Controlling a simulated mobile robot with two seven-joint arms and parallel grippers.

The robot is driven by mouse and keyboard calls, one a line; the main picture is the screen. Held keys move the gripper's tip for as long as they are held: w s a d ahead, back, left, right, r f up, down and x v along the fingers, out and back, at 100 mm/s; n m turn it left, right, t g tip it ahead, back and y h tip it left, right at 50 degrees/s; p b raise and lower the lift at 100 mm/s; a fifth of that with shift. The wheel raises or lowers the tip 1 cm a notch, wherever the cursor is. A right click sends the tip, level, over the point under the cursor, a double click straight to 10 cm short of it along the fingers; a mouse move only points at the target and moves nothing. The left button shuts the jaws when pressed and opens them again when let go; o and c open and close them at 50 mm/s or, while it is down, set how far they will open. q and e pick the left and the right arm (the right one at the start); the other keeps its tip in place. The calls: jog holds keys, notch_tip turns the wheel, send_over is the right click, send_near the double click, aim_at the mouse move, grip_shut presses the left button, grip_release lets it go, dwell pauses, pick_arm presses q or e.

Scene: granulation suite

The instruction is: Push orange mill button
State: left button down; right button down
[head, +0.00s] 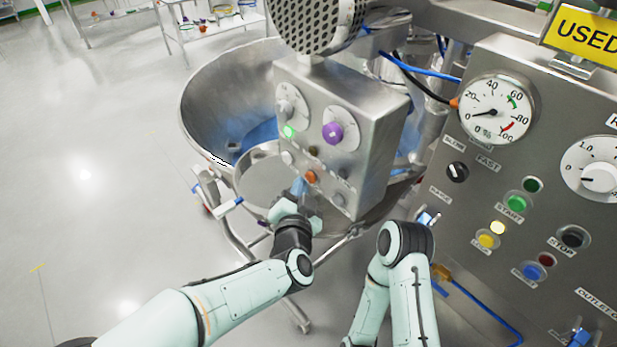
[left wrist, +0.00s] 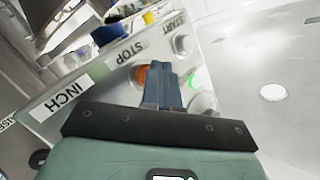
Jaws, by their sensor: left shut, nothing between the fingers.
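The orange mill button (head: 310,176) is on the front of a grey steel control box (head: 345,90), below a purple knob (head: 333,132). In the left wrist view, the orange button (left wrist: 141,76) shows partly behind the fingers, left of a lit green lamp (left wrist: 194,82). My left gripper (head: 298,187) is shut and empty, its blue fingertips just below and left of the button in the head view. The fingers (left wrist: 165,70) overlap the button's right edge in the left wrist view. I cannot tell whether they touch it. My right gripper is not in view; only my right arm shows.
A large steel bowl (head: 205,100) stands behind the control box. A bigger panel (head: 480,190) with a gauge (head: 497,110), a green START button (head: 516,203) and other buttons is on the right. Open floor (head: 90,170) lies on the left.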

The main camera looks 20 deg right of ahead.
pick_arm(q)
jog(key=shift+w+d, duration=0.15)
jog(key=shift+d, duration=0.25)
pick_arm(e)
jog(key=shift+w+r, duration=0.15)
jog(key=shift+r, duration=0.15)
pick_arm(q)
jog(key=shift+a, duration=0.2)
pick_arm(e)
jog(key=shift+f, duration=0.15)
pick_arm(q)
jog(key=shift+s+a, duration=0.35)
jog(key=shift+a, duration=0.35)
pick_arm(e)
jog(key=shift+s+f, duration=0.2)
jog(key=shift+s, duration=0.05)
pick_arm(q)
jog(key=shift+s+a+b, duration=0.25)
jog(key=shift+s+a, duration=0.05)
jog(key=shift+a, duration=0.5)
jog(key=shift+s+a+b, duration=0.2)
jog(key=shift+s+a, duration=0.05)
jog(key=shift+a, duration=0.5)
jog(key=shift+s+a+b, duration=0.25)
jog(key=shift+s+a, duration=0.05)
jog(key=shift+a, duration=0.5)
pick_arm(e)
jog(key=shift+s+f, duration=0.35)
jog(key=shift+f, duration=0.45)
